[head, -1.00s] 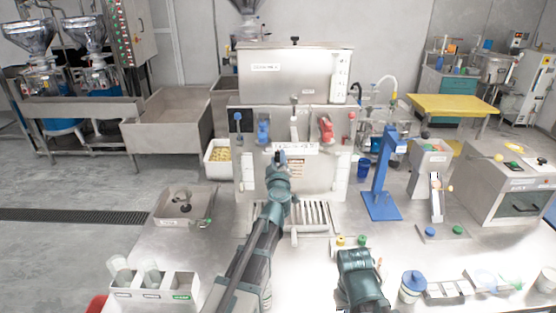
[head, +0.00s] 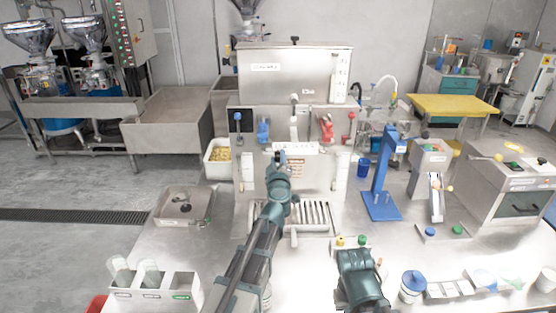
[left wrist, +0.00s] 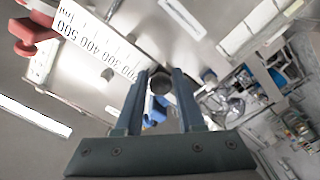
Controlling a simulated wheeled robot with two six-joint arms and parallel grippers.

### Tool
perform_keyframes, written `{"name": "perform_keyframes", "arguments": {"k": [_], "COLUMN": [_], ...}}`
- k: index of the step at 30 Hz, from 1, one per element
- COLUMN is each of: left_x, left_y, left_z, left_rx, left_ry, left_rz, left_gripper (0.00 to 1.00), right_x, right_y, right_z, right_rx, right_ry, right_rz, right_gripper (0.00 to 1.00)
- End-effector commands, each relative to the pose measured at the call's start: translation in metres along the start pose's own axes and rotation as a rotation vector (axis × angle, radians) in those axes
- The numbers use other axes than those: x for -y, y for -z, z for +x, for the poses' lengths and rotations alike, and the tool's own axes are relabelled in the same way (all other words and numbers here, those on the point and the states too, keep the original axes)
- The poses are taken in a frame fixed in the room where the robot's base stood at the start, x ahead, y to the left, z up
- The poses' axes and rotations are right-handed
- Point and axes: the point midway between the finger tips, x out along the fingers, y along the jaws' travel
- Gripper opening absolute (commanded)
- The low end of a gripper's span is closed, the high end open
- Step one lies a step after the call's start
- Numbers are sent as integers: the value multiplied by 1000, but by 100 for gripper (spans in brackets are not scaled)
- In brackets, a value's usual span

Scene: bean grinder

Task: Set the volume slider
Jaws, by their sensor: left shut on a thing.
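The volume slider's scale is a white strip (head: 295,148) on the front of the steel machine (head: 262,98). In the left wrist view the scale (left wrist: 95,42) appears upside down, with ml marks from 500 down to 300 readable. My left gripper (head: 279,157) is at the strip's left part in the head view. In the left wrist view its fingers are shut on a dark round slider knob (left wrist: 160,82), beside the low-number end of the scale. The slider's exact reading is hidden. My right arm is low in the head view; its fingers cannot be made out.
A red lever (head: 326,128) and a blue lever (head: 263,131) flank the machine's middle above the strip. A drip grate (head: 318,215) lies below. A blue stand (head: 383,180) is to the right. A cup rack (head: 180,287) stands at the lower left.

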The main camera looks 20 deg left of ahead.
Motion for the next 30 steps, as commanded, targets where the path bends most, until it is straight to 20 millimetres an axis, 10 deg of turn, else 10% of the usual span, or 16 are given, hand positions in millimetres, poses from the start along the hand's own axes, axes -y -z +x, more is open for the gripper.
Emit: {"name": "perform_keyframes", "arguments": {"k": [17, 18, 21, 30], "left_x": [-21, -21, -21, -21], "left_y": [-22, -22, -21, -21], "left_z": [-1, -1, -1, -1], "left_rx": [0, 0, 0, 0], "left_ry": [0, 0, 0, 0], "left_rz": [-2, -2, -1, -1], "left_gripper": [0, 41, 59, 62], "right_x": [0, 0, 0, 0], "right_y": [0, 0, 0, 0], "right_z": [0, 0, 0, 0], "right_rx": [0, 0, 0, 0], "right_ry": [0, 0, 0, 0], "right_rz": [0, 0, 0, 0], "right_gripper": [0, 0, 0, 0]}}
